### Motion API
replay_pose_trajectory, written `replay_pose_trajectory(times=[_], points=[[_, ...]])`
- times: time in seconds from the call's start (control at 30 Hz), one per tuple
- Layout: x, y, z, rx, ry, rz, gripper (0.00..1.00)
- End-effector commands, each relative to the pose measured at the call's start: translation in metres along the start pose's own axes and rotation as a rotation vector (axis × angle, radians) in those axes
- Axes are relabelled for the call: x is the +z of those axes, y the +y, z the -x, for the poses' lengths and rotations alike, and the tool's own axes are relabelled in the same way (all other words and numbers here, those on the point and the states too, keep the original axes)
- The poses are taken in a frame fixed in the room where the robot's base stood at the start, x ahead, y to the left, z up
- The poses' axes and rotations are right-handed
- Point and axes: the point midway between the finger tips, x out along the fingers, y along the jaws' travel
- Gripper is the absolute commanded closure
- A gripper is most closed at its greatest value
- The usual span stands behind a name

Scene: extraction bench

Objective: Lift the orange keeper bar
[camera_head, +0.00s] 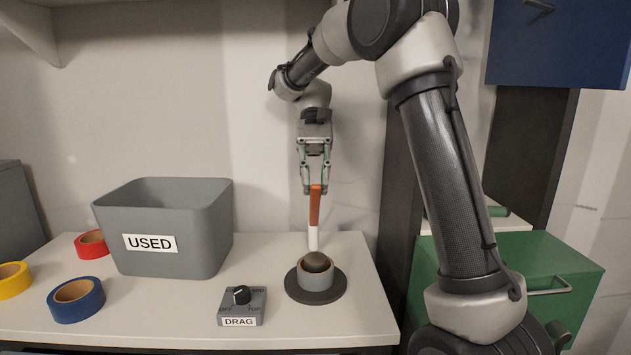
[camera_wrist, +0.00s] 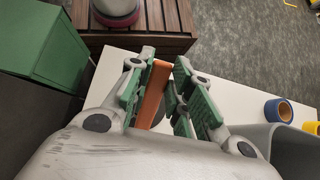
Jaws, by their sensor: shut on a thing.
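The keeper bar (camera_head: 315,208) is orange in its upper part and white in its lower part. It stands nearly upright, and its lower end is just above or behind a short grey cup (camera_head: 316,281) on a dark round base; I cannot tell whether it touches. My gripper (camera_head: 314,188) points down and is shut on the bar's orange top end. In the wrist view the orange bar (camera_wrist: 153,92) lies between the green-padded fingers (camera_wrist: 158,98). A dark rounded thing (camera_head: 317,261) sits in the cup's mouth.
A grey bin marked USED (camera_head: 205,240) stands at the left on the white bench (camera_head: 180,310). Red (camera_head: 91,243), yellow (camera_head: 13,276) and blue (camera_head: 77,299) tape rolls lie around it. A grey box marked DRAG with a black knob (camera_head: 242,295) is left of the cup. A green cabinet (camera_head: 560,265) stands right.

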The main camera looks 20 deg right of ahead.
Motion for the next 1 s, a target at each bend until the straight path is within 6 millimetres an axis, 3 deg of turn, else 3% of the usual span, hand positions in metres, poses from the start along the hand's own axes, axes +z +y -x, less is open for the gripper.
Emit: replay_pose_trajectory(times=[0.13, 0.17, 0.27, 0.77, 1.0], points=[[-0.001, 0.000, -0.001, 0.000, 0.000, -0.001, 1.00], [-0.001, 0.000, -0.001, 0.000, 0.000, -0.001, 0.73], [-0.001, 0.000, -0.001, 0.000, 0.000, -0.001, 0.57], [0.000, 0.000, -0.002, 0.001, 0.009, 0.000, 0.57], [0.000, 0.001, -0.030, 0.002, 0.142, 0.001, 0.57]])
